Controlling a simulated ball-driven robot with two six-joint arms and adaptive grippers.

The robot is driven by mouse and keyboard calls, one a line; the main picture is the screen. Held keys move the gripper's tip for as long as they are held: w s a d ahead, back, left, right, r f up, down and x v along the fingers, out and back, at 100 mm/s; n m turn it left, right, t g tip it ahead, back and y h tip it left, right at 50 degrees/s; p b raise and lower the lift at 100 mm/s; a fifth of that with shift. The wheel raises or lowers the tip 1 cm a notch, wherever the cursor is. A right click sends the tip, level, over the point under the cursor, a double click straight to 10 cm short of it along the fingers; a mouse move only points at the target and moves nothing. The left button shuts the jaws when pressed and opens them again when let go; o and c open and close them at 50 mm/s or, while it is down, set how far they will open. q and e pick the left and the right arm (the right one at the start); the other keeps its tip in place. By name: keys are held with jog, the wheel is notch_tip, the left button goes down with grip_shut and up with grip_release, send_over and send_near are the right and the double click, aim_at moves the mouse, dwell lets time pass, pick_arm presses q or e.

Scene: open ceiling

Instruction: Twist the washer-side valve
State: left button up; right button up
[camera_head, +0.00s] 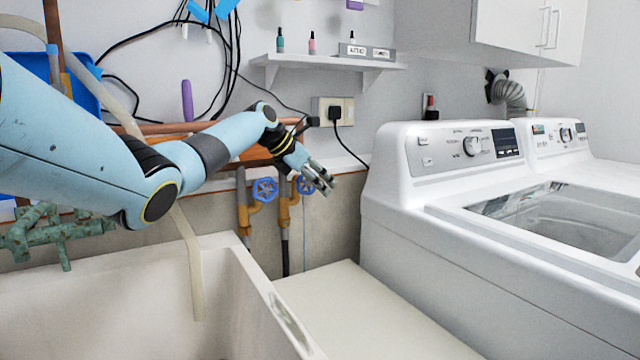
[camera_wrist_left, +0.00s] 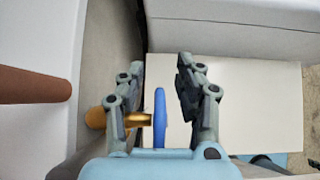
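Two blue wheel valves on brass bodies stand at the wall. The washer-side valve (camera_head: 305,186) is the right one, partly hidden by my left gripper; the other valve (camera_head: 265,190) is fully visible. My left gripper (camera_head: 322,179) is at the washer-side valve. In the left wrist view a blue wheel (camera_wrist_left: 160,117) shows edge-on between the two fingers of my left gripper (camera_wrist_left: 160,88), with gaps on both sides. The fingers are open and do not appear to touch it. The wheel's brass stem (camera_wrist_left: 137,119) passes behind the left finger. My right gripper is not in view.
A white washer (camera_head: 450,240) stands to the right, close to the valves. A pale sink (camera_head: 130,290) is at the lower left, with a corroded green pipe fitting (camera_head: 60,233) beside it. A copper pipe (camera_head: 180,127) runs along the wall. A flat pale surface (camera_head: 365,310) lies below.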

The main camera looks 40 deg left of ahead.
pick_arm(q)
jog(key=c, duration=0.6)
grip_shut()
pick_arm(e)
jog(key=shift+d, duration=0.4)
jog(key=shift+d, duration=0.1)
pick_arm(q)
jog(key=shift+r, duration=0.1)
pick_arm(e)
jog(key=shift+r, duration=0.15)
pick_arm(q)
jog(key=shift+r+t+p, duration=0.2)
jog(key=shift+t+p, duration=0.5)
jog(key=shift+p, duration=0.35)
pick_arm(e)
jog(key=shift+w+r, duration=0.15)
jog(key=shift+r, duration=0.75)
pick_arm(q)
jog(key=o, duration=0.5)
grip_release()
jog(key=shift+s+a, duration=0.1)
jog(key=shift+s, duration=0.05)
jog(key=shift+o, duration=0.5)
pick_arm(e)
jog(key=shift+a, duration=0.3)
